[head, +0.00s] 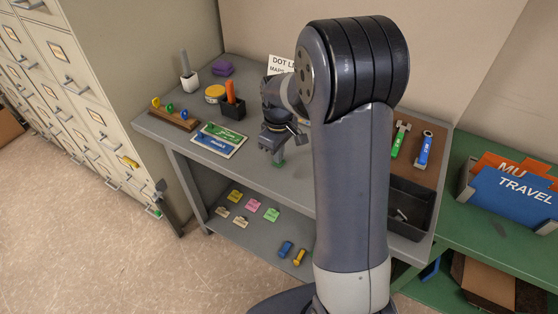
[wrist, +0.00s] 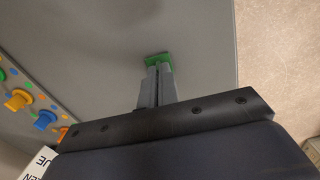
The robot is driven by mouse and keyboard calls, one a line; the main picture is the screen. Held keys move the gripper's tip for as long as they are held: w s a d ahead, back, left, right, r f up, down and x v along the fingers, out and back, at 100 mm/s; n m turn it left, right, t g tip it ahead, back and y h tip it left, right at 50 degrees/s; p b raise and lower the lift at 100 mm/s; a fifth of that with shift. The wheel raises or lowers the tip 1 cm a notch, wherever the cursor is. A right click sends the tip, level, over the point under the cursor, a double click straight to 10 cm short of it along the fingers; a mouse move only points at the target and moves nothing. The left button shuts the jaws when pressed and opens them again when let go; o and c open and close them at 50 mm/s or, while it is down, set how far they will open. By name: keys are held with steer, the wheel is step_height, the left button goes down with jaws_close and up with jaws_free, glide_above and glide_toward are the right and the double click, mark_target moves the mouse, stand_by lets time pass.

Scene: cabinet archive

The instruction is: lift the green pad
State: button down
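The green pad (head: 278,163) is at the lower end of my gripper (head: 277,156), near the front edge of the grey table. In the wrist view the pad (wrist: 157,57) is a small green piece at the fingertips, showing past them on both sides. The two fingers of my gripper (wrist: 158,70) are close together, with their tips shut on the pad. I cannot tell whether the pad touches the tabletop.
A blue and green card (head: 220,140) and a wooden rack with coloured pegs (head: 174,118) lie to the left. An orange item stands in a black cup (head: 233,111) behind. A black tray (head: 408,208) is at the right. Bare tabletop surrounds the pad.

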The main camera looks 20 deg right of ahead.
steer(key=shift+r, duration=0.15)
steer(key=shift+r+p, duration=1.95)
steer(key=shift+r, duration=0.45)
